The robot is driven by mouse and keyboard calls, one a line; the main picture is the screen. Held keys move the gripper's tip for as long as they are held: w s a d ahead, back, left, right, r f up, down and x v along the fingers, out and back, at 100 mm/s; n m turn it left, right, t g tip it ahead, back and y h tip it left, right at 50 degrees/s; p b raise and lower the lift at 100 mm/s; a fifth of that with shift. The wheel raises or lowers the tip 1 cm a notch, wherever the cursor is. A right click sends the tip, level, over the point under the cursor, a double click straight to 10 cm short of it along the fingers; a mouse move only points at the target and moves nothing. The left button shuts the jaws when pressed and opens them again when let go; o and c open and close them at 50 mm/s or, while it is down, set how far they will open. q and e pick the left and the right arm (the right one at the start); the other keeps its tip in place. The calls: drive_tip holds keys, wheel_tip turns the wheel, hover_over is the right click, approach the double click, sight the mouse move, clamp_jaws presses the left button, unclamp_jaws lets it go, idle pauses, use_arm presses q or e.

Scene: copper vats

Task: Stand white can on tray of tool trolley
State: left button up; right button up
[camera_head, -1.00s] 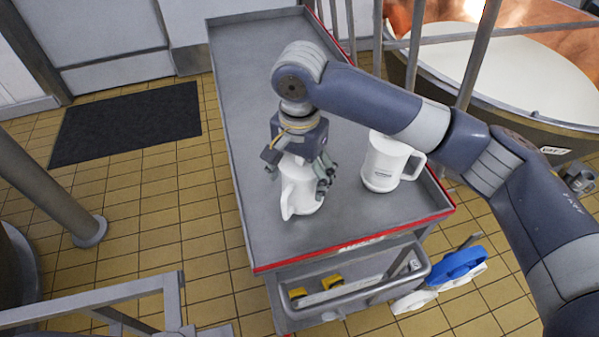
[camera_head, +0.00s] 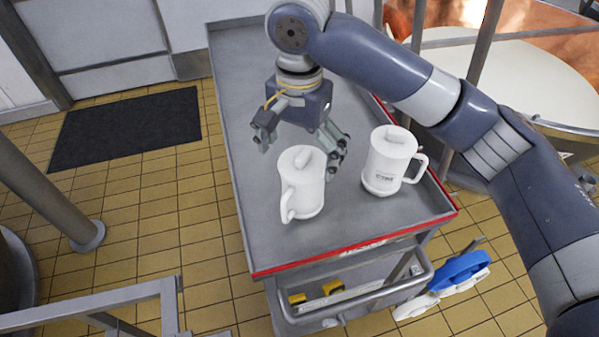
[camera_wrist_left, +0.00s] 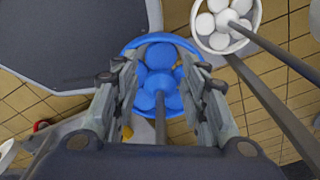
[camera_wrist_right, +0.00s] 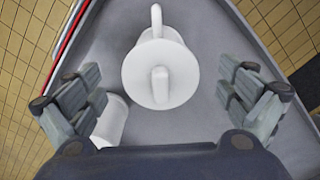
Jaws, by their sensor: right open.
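Two white cans with handles stand upright on the grey tray (camera_head: 240,90) of the tool trolley. One white can (camera_head: 308,200) is in the middle, with its handle toward the front left. The other white can (camera_head: 385,160) stands to its right, handle to the right. My right gripper (camera_head: 300,150) is open and empty, above and just behind the middle can, apart from it. In the right wrist view, the middle can's lid (camera_wrist_right: 160,75) lies ahead between the spread fingers, and the other can (camera_wrist_right: 112,118) is partly hidden at the left finger. My left gripper (camera_wrist_left: 160,95) is open, seen only in its wrist view.
The tray has a raised rim with a red front edge (camera_head: 350,247). A copper vat (camera_head: 510,80) and rails stand at the right. The tray's back is clear.

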wheel_tip(320, 180, up, 5)
